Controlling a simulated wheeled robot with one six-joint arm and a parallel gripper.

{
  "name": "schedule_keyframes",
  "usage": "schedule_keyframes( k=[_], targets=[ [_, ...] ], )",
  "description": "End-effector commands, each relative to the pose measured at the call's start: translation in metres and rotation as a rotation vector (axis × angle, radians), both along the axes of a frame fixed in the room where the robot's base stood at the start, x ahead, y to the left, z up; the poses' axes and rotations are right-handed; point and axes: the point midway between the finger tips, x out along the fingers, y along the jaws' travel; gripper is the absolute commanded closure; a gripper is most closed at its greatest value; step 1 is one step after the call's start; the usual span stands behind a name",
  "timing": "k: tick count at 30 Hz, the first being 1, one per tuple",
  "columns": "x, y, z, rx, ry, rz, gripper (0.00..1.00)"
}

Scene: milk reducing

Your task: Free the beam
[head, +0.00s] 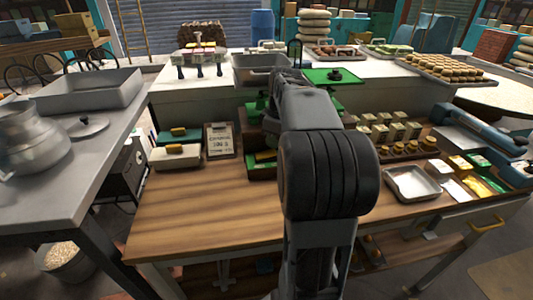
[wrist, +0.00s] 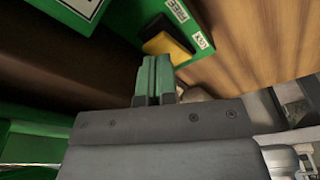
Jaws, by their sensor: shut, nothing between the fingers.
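In the wrist view, a green housing (wrist: 130,22) carries two white labels, a FREE label (wrist: 176,10) and a LOCK label (wrist: 203,40). A black and yellow lever (wrist: 160,43) sticks out beside them; which label it is set to I cannot tell. My gripper (wrist: 154,62) is shut and empty, its green-padded fingertips together just below the lever in the picture; whether they touch it is unclear. In the head view, a green balance scale with a green pan (head: 335,76) stands on the bench. My arm hides its middle and my gripper. The beam itself is not clear.
The wooden bench (head: 215,228) is clear at its front left. A sign board (head: 220,140) and a box with a yellow block (head: 176,155) stand left of the scale. Small blocks, a metal tray (head: 412,183) and a blue tool (head: 485,135) lie to the right.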

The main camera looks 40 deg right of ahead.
Motion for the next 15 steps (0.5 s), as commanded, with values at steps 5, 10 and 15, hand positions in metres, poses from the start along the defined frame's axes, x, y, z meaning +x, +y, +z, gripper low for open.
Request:
schedule_keyframes(
  k=[5, 10, 15],
  targets=[
    [0.0, 0.0, -0.0035, 0.0, 0.0, 0.0, 1.0],
    [0.0, 0.0, -0.0061, 0.001, 0.001, 0.0, 1.0],
    [-0.0001, 0.0001, -0.0087, 0.001, 0.001, 0.0, 1.0]
  ],
)
